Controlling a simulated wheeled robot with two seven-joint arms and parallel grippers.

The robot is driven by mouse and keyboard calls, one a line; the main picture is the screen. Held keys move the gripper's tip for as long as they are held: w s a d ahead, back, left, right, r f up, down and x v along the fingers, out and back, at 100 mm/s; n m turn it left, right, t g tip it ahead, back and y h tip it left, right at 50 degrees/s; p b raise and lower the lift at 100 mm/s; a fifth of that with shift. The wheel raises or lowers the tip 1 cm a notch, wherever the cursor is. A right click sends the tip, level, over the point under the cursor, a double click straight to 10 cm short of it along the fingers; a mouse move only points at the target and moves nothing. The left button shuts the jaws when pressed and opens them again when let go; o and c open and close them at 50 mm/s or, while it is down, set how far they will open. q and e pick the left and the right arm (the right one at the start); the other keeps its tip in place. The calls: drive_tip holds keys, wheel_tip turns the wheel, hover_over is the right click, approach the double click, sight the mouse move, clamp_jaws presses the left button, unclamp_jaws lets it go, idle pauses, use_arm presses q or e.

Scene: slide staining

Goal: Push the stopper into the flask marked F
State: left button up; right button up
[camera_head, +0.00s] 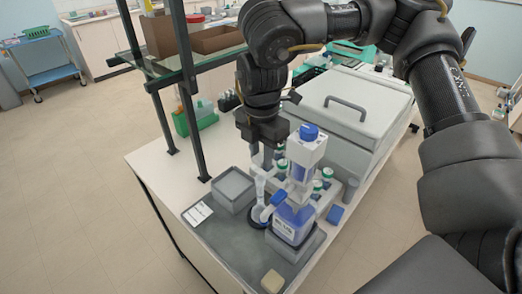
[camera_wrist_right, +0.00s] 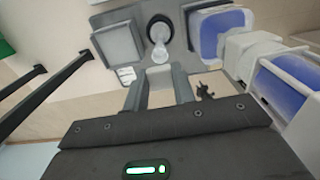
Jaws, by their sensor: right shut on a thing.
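My right gripper (camera_head: 266,162) reaches down over a pale, narrow-necked flask (camera_head: 261,190) standing in a dark ring on the grey tray. In the right wrist view my gripper's two fingers (camera_wrist_right: 159,72) flank a pale thing, probably the stopper (camera_wrist_right: 160,76), in line with the flask's neck (camera_wrist_right: 160,53). The fingers hide much of it, and I cannot tell how deep it sits in the neck. The flask's round base and dark ring (camera_wrist_right: 158,20) show beyond. I cannot read a letter F. My left gripper is out of view.
A blue-and-white dispenser bottle (camera_head: 292,226) stands close right of the flask. An open grey box (camera_head: 232,186) and a white label (camera_head: 197,213) are to the left. A beige block (camera_head: 272,281) lies in front. A large lidded box (camera_head: 350,105) and shelf posts (camera_head: 190,100) crowd the back.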

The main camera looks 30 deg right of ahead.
drive_tip(key=shift+f+b, duration=1.2)
drive_tip(key=shift+f, duration=0.75)
drive_tip(key=shift+w+f, duration=0.1)
drive_tip(key=shift+f, duration=0.7)
idle(0.8)
drive_tip(key=o, duration=1.4)
drive_tip(key=shift+r, duration=0.1)
drive_tip(key=shift+r+p, duration=2.6)
drive_tip(key=shift+r, duration=0.35)
